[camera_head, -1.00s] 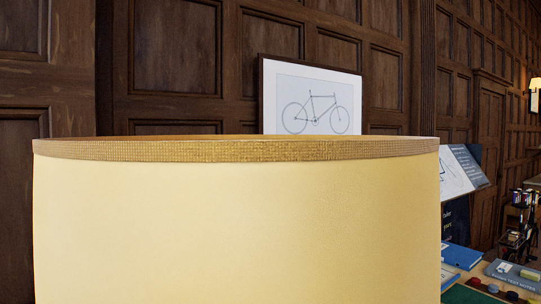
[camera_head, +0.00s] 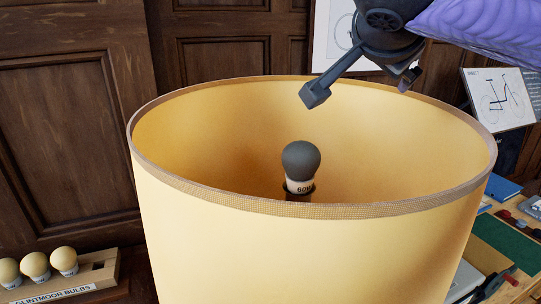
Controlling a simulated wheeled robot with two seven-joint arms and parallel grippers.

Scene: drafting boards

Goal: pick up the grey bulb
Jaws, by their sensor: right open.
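The grey bulb (camera_head: 301,160) stands upright in a dark socket (camera_head: 299,190) inside a large cream lampshade (camera_head: 300,255). Its rounded grey top and white collar with dark print show above the near rim; the lower socket is hidden by the shade's front wall. My right gripper (camera_head: 361,86) is open and empty above the far side of the shade's opening, above and to the right of the bulb, apart from it. One fingertip hangs to the left, the other to the right. My left gripper is not in view.
The shade's rim (camera_head: 310,209) surrounds the bulb on all sides; its top is open. A wooden rack (camera_head: 100,272) labelled for bulbs holds cream bulbs (camera_head: 35,265) at lower left. A desk with a green mat (camera_head: 505,240) and blue book (camera_head: 503,188) is at right. A bicycle drawing board (camera_head: 500,98) stands behind.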

